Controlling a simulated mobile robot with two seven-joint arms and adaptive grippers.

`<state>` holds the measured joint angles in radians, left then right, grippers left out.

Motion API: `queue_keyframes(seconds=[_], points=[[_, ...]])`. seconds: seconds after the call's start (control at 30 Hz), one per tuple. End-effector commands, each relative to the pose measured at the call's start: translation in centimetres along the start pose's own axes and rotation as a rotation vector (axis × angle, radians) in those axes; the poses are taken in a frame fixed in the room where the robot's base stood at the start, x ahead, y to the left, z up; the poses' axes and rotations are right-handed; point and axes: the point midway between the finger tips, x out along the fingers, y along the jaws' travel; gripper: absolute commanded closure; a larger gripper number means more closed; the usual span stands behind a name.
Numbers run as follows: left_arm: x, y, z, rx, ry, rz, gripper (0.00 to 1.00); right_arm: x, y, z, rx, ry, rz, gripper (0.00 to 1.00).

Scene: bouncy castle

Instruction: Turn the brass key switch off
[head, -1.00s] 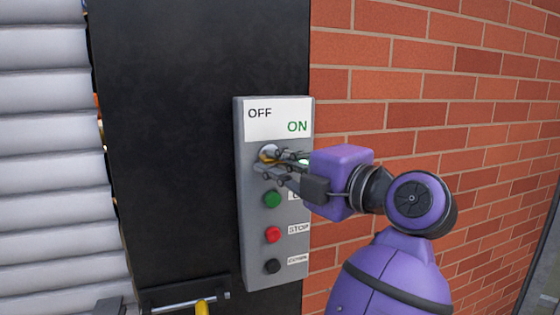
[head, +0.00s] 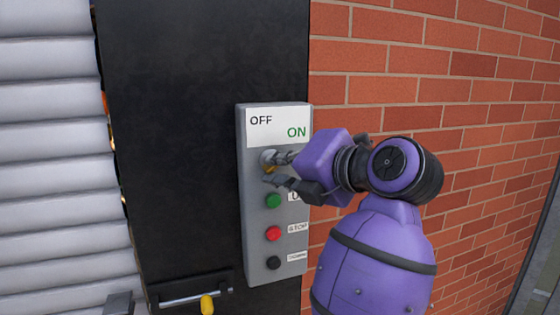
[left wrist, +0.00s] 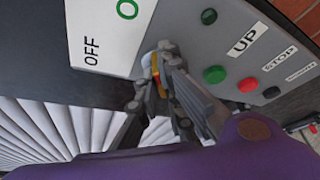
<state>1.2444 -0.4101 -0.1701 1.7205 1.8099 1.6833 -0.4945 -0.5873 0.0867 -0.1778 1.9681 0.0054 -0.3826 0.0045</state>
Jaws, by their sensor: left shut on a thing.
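The brass key (head: 269,169) sits in a round silver lock near the top of the grey control box (head: 254,235). It is mostly hidden by my left gripper (head: 274,170). A white label (head: 277,124) above it reads OFF at left and ON at right. My left gripper is shut on the key. In the left wrist view a thin strip of the brass key (left wrist: 155,73) shows between the fingers. Its exact angle is hard to tell. My right gripper is in neither view.
Below the key are a green button (head: 273,201), a red button (head: 273,233) and a black button (head: 273,263). A metal bar with a yellow end (head: 207,304) is at lower left. A brick wall (head: 440,80) stands at right, a grey shutter (head: 50,150) at left.

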Motion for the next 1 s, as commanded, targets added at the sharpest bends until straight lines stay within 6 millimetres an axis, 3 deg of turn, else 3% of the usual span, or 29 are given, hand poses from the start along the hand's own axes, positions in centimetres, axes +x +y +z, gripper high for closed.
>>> queue_keyframes(seconds=[0.6, 1.0], points=[[0.07, 0.36, -0.12, -0.539, 0.0, -0.222, 1.0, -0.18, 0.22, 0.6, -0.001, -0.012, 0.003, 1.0], [0.15, 0.41, -0.23, -0.799, 0.0, -0.331, 1.0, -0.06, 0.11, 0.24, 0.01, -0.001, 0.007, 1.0]])
